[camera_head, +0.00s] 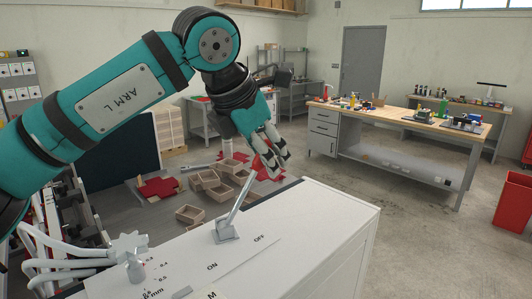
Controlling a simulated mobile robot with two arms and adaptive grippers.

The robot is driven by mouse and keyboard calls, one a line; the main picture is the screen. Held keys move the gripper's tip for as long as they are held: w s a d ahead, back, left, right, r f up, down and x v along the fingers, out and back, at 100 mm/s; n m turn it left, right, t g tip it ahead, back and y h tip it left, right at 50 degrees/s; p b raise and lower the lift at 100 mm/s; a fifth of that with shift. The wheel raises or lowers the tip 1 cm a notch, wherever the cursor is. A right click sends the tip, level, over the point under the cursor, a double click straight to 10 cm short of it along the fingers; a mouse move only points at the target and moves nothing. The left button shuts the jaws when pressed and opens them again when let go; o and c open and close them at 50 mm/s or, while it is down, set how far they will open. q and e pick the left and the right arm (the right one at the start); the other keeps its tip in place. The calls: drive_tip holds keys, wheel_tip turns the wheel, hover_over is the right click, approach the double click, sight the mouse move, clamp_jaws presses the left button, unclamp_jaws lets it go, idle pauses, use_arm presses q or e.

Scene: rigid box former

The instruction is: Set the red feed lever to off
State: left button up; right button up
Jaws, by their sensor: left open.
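The feed lever (236,207) is a grey metal rod on a small square base on the white machine top. It tilts up and to the right in the picture, the side of the OFF label (259,238); the ON label (212,266) is lower left. Red shows at its upper end, partly hidden by my gripper. My left gripper (272,164) comes down from above, open, with its fingers around or right beside this red end; I cannot tell whether they touch it. My right gripper is not in view.
The machine top (322,222) is clear to the right of the lever. A grey knob (134,266) and a star-shaped handle (129,244) stand at its left. Brown boxes (189,214) lie behind the machine. A workbench (398,116) and a red bin (514,207) stand farther off.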

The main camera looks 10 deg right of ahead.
use_arm(q)
drive_tip(key=v, duration=1.1)
drive_tip(key=shift+r, duration=0.3)
